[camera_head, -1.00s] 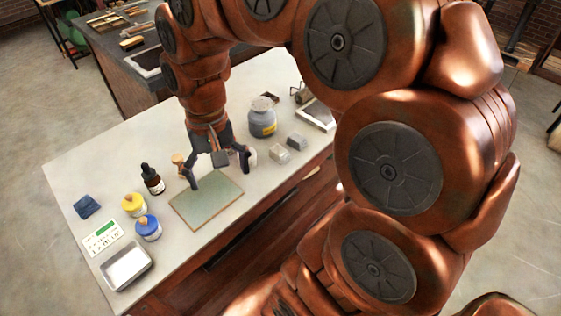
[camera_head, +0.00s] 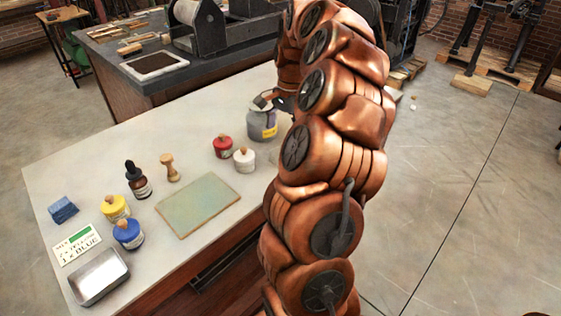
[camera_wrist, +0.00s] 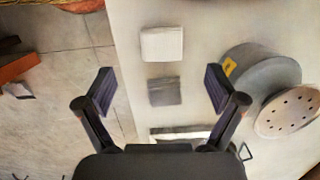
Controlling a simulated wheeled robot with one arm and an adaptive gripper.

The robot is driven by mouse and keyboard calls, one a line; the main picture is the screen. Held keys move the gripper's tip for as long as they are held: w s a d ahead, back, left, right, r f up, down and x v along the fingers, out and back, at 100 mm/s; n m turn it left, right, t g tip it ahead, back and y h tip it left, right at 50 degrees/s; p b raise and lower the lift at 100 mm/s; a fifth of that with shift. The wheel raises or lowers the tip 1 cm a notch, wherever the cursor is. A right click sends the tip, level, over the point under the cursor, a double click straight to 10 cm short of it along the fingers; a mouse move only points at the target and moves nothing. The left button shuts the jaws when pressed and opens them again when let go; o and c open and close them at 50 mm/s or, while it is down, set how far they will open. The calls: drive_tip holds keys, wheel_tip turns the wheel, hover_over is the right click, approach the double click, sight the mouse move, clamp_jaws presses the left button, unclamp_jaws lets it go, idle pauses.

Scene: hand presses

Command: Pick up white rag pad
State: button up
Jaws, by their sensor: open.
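The white rag pad (camera_wrist: 162,43) is a pale square block on the table in the wrist view, ahead of my fingertips and near the table edge. A grey pad (camera_wrist: 164,91) lies just below it in that picture, between my fingers in the view. My gripper (camera_wrist: 160,86) is open and empty above the table, with its fingers spread to either side of the grey pad. In the head view my arm covers most of the gripper and hides the white pad.
A large grey jar (camera_head: 262,124) stands close by; it also shows right of my fingers in the wrist view (camera_wrist: 262,78). White (camera_head: 244,160) and red (camera_head: 222,147) jars, a wooden-handled tool (camera_head: 169,168) and a green plate (camera_head: 198,205) occupy the table (camera_head: 90,160).

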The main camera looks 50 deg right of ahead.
drive_tip(key=shift+a+f, duration=0.2)
drive_tip(key=shift+f, duration=0.9)
drive_tip(key=shift+w+a+f+p, duration=0.1)
drive_tip(key=shift+f+p, duration=0.2)
drive_tip(key=shift+f, duration=1.05)
drive_tip(key=shift+w+a+f+p, duration=0.1)
drive_tip(key=shift+f+p, duration=0.2)
drive_tip(key=shift+f, duration=1.05)
drive_tip(key=c, duration=1.2)
drive_tip(key=shift+r, duration=0.15)
drive_tip(key=shift+r, duration=0.35)
drive_tip(key=r, duration=0.1)
drive_tip(key=s+r+b, duration=0.1)
drive_tip(key=shift+d+r, duration=0.35)
drive_tip(key=s+d, duration=0.2)
drive_tip(key=s, duration=0.2)
drive_tip(key=s+d+r+b, duration=0.1)
drive_tip(key=s+d, duration=0.2)
drive_tip(key=s, duration=0.1)
drive_tip(key=s+d+b, duration=0.1)
drive_tip(key=s+d, duration=0.2)
drive_tip(key=s, duration=0.1)
drive_tip(key=shift+s+r, duration=0.2)
drive_tip(key=shift+s, duration=0.1)
